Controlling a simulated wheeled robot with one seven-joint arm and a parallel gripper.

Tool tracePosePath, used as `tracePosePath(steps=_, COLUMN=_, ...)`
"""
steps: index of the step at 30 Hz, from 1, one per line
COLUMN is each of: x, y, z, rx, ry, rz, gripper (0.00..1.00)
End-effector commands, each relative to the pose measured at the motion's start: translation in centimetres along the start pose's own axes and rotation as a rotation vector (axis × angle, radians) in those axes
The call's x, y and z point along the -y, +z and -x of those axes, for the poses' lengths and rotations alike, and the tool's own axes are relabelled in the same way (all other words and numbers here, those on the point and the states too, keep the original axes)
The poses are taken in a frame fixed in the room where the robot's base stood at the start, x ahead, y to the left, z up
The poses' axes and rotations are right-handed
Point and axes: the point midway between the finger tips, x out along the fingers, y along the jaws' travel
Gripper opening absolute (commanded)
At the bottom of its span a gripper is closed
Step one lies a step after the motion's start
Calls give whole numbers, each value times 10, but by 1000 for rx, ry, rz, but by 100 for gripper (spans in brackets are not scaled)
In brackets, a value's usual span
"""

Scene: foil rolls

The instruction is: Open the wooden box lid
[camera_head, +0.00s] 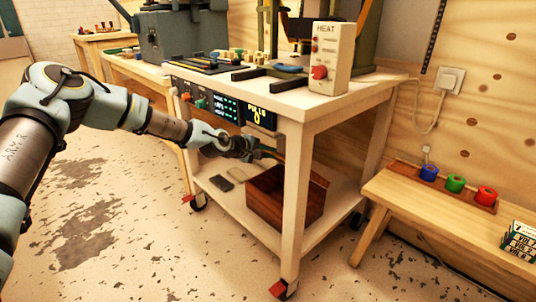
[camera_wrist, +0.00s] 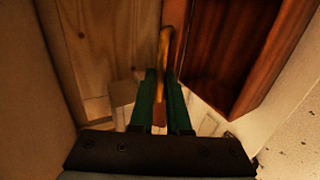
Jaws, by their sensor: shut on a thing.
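The wooden box (camera_head: 283,208), dark reddish-brown, sits on the lower shelf of the white cart in the head view. Its thin, lighter brown lid (camera_head: 298,170) shows as a slanting strip above the box, running from my gripper (camera_head: 258,152) down to the right. The exact lid angle and the box's inside cannot be told.
The cart's front leg (camera_head: 293,195) and upper deck (camera_head: 320,108) frame the shelf closely. Two small flat dark things (camera_head: 222,183) lie on the shelf left of the box. A low bench with coloured rolls (camera_head: 455,184) stands at right. The floor in front is clear.

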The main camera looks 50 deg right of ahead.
Motion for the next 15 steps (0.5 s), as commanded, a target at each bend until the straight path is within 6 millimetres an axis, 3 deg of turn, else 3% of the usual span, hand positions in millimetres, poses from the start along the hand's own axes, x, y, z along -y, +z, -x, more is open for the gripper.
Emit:
tracePosePath(steps=3, x=-1, y=-1, z=0, rx=-2, ry=2, rz=0, gripper=0)
tracePosePath(steps=4, x=-1, y=-1, z=0, rx=-2, ry=2, rz=0, gripper=17)
tracePosePath(steps=11, x=0, y=0, z=0, rx=-1, ry=1, rz=0, gripper=43)
tracePosePath(steps=15, x=0, y=0, z=0, rx=-1, ry=0, rz=0, gripper=45)
